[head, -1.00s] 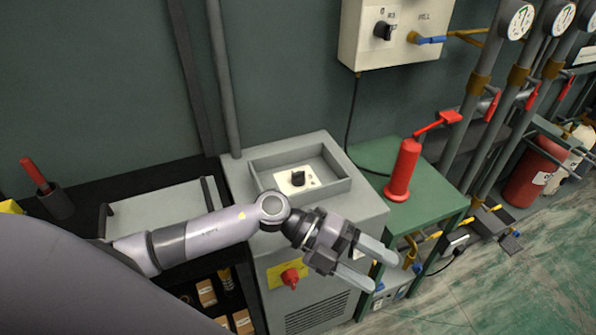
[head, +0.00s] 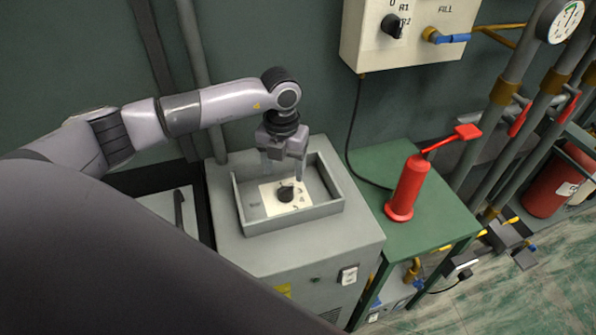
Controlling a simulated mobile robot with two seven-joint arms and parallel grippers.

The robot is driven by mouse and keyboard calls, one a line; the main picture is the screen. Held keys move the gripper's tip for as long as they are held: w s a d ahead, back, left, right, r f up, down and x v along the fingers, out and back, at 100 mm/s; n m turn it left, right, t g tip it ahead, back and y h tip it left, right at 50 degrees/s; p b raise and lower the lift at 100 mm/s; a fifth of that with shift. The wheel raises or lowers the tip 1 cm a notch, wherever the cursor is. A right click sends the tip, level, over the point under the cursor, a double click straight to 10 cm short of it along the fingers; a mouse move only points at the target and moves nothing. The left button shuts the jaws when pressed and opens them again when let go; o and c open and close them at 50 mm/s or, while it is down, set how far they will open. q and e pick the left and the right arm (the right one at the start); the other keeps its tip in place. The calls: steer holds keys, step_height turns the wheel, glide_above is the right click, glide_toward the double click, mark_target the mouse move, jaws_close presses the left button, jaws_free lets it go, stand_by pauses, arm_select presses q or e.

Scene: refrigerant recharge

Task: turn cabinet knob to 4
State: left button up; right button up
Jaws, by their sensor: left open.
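The cabinet knob (head: 286,193) is a small black knob on a white dial plate (head: 268,201). It sits inside the raised grey tray-like rim (head: 294,222) on top of the grey cabinet (head: 300,254). Small numerals show on the plate, but I cannot read for sure which one the knob points at. My left gripper (head: 284,172) points down over the rimmed area, just behind and above the knob. Its two fingers are apart and nothing is between them. My right gripper is not in view.
A green table (head: 432,222) with a red pump-like cylinder (head: 409,188) stands right of the cabinet. A wall box (head: 362,45) with another black knob (head: 391,25) and a blue valve handle (head: 449,38) hangs above. Pipes and a red extinguisher (head: 556,180) are at the right.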

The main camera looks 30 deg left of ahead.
mark_target(285, 187)
arm_select(q)
steer(key=shift+w+f, duration=0.15)
step_height(285, 187, down, 7)
steer(key=shift+d+r+p, duration=0.1)
steer(key=shift+r+p, duration=0.05)
steer(key=shift+p, duration=0.25)
steer(key=c, duration=1)
